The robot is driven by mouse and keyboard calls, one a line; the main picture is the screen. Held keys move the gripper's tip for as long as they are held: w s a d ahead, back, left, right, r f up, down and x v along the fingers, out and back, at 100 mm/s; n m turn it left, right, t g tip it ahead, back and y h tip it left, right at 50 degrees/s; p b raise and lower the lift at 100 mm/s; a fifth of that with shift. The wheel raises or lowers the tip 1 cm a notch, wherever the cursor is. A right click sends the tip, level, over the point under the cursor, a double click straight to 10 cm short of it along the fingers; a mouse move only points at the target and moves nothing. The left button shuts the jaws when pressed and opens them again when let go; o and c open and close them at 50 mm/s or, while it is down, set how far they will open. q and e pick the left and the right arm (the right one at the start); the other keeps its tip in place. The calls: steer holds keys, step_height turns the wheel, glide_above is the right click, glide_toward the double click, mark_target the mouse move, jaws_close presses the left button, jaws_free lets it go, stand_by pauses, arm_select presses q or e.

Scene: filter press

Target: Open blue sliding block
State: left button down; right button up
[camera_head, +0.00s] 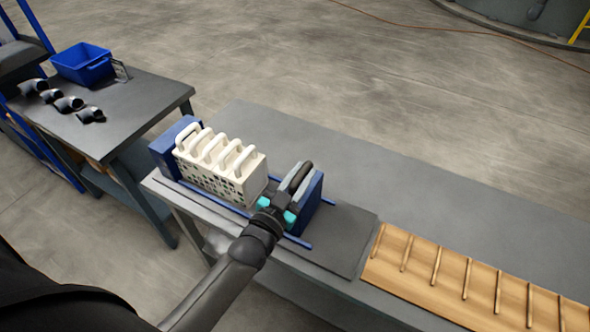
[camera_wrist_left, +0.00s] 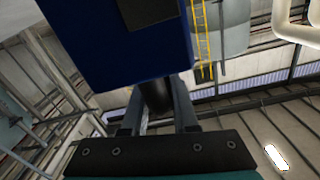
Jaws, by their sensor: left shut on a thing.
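The blue sliding block (camera_head: 309,199) stands at the right end of the filter press, on two blue rails (camera_head: 296,241). A black handle (camera_head: 297,177) is on it. My left gripper (camera_head: 280,203) is at the block and shut on its handle. In the left wrist view the block (camera_wrist_left: 120,40) fills the upper middle, and the handle (camera_wrist_left: 154,95) shows dark between the fingers of my left gripper (camera_wrist_left: 158,100). White filter plates (camera_head: 222,170) with looped handles stand left of the block, with a small gap between. My right gripper is not in view.
A fixed blue end block (camera_head: 172,143) closes the press at the left. A wooden rack (camera_head: 450,278) with several slats lies at the right of the grey table (camera_head: 440,190). A side table (camera_head: 140,88) holds a blue bin (camera_head: 82,64) and several black pipe elbows (camera_head: 68,103).

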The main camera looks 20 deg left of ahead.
arm_select(q)
steer(key=c, duration=0.7)
jaws_free()
steer(key=shift+s, duration=0.1)
steer(key=s, duration=0.5)
steer(key=s+a, duration=0.1)
steer(key=s, duration=0.9)
steer(key=shift+a, duration=0.15)
